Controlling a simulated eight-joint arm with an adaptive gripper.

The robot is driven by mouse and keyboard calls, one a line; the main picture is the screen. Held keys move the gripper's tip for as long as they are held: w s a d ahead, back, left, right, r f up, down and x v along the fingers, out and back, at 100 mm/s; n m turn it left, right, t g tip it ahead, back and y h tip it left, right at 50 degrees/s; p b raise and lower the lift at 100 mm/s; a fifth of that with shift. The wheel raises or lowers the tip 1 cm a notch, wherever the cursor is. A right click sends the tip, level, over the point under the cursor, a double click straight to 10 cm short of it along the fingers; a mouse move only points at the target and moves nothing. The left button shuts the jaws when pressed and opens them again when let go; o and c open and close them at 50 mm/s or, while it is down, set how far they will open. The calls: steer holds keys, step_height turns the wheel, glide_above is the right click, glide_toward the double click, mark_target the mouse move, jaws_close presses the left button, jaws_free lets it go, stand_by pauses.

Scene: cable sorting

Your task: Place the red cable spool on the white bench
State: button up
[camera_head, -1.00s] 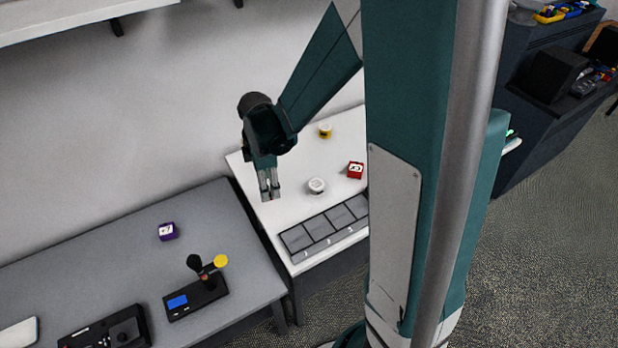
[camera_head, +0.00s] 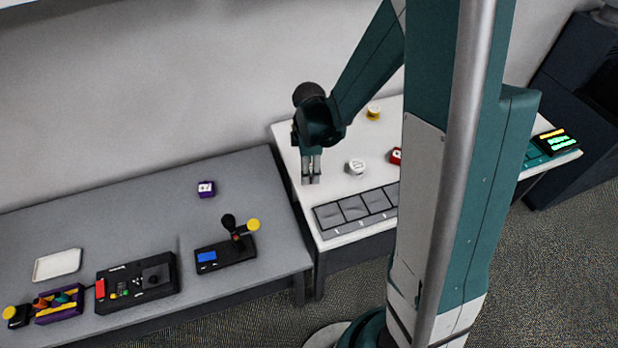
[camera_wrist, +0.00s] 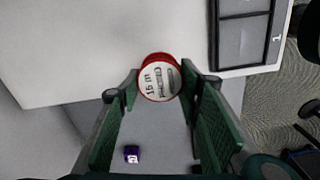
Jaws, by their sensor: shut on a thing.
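In the wrist view, a round spool (camera_wrist: 159,80) with a red rim and a white face marked "15 m" sits between my fingertips. My gripper (camera_wrist: 160,90) is shut on it. In the head view my gripper (camera_head: 311,179) points down over the left part of the white bench (camera_head: 330,233); the spool cannot be made out there. The bench surface (camera_wrist: 110,50) also shows in the wrist view, behind the spool. I cannot tell the gap between spool and bench.
A white spool (camera_head: 356,167), a yellow one (camera_head: 373,113) and a red item (camera_head: 395,156), partly hidden by my column, are on the bench. A grey compartment tray (camera_head: 356,209) lies along its front. The grey table (camera_head: 130,220) holds a purple item (camera_head: 206,188) and devices.

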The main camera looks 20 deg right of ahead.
steer(key=shift+f, duration=0.1)
steer(key=shift+f, duration=2)
steer(key=shift+f+b, duration=0.15)
steer(key=shift+b, duration=0.15)
steer(key=o, duration=1)
steer(key=shift+c, duration=0.2)
steer(key=shift+r, duration=0.25)
steer(key=shift+r+p, duration=0.55)
steer(key=shift+r, duration=5.35)
steer(key=shift+r, duration=0.1)
